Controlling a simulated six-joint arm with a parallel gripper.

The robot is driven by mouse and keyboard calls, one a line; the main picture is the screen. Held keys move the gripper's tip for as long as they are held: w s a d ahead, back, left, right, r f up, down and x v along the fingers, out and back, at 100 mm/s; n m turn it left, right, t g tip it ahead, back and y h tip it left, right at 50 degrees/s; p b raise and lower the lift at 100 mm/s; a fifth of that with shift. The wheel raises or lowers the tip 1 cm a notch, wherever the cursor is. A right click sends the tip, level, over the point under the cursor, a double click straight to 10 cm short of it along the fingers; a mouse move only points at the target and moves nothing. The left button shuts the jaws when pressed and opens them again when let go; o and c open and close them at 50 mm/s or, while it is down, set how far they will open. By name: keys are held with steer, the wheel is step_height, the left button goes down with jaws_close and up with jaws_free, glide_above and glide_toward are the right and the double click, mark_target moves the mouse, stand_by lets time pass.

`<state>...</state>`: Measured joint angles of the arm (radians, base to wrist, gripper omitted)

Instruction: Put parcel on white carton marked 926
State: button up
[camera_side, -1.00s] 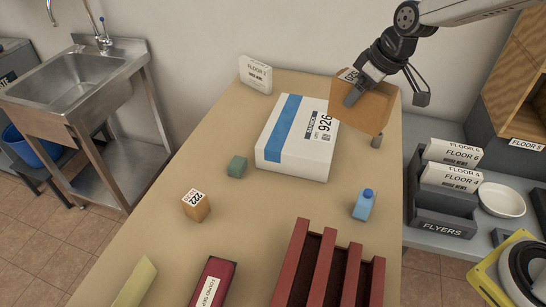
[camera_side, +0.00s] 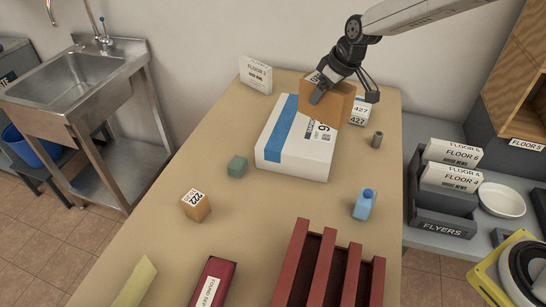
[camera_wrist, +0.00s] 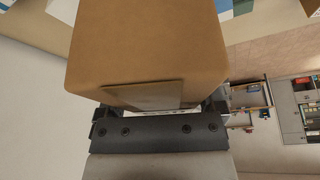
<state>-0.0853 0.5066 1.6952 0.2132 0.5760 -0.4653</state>
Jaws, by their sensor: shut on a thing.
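The parcel is a brown cardboard box (camera_side: 333,103) with a white label on top. My gripper (camera_side: 342,88) is shut on it and holds it tilted over the back right part of the white carton marked 926 (camera_side: 287,153). The carton lies flat on the table, with a blue stripe and a printed label that the parcel partly hides. I cannot tell whether the parcel touches the carton. In the wrist view the parcel (camera_wrist: 148,45) fills the space between the jaws.
A white box marked 427 (camera_side: 359,112) stands behind the parcel at right. A small grey cylinder (camera_side: 377,140), blue bottle (camera_side: 364,204), green block (camera_side: 237,166), box marked 222 (camera_side: 196,205) and red rack (camera_side: 331,268) are on the table (camera_side: 190,160). A FLOOR 3 box (camera_side: 256,75) stands at the back.

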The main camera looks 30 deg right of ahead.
steer(key=shift+w+a+f, duration=0.2)
steer(key=shift+w+f, duration=1.5)
steer(key=shift+f, duration=0.25)
steer(key=shift+w+f, duration=0.2)
steer(key=shift+f, duration=1.6)
steer(key=shift+f, duration=0.15)
steer(key=o, duration=1.3)
steer(key=shift+v, duration=6.1)
